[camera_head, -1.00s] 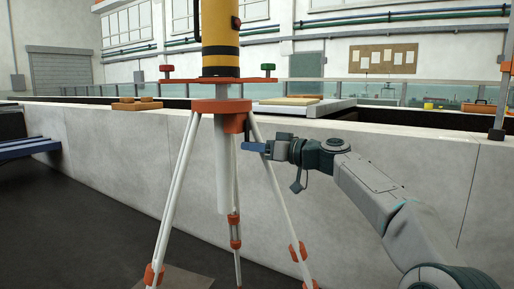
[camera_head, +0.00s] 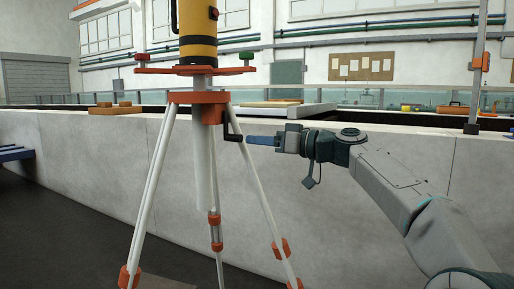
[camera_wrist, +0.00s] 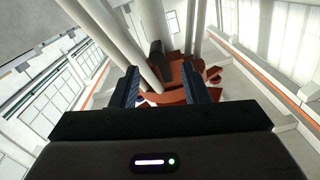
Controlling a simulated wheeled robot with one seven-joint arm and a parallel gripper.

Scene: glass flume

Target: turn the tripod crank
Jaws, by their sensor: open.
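The tripod (camera_head: 214,185) stands upright with white legs, an orange head (camera_head: 198,97) and a pale centre column. The black crank (camera_head: 229,127) sits on the right side of the orange head, its grip toward my gripper. My gripper (camera_head: 250,140) is open, just right of the crank, with a small gap in the head view. In the wrist view, the dark crank grip (camera_wrist: 157,59) shows ahead of and between the two blue-black fingers of my gripper (camera_wrist: 162,76). I see no contact. A yellow instrument (camera_head: 198,35) sits on an orange plate above the head.
A long pale concrete wall (camera_head: 80,160) runs behind the tripod. Wooden pieces (camera_head: 114,109) and flat boards (camera_head: 285,104) lie on top of it. A metal post (camera_head: 477,80) stands at the right.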

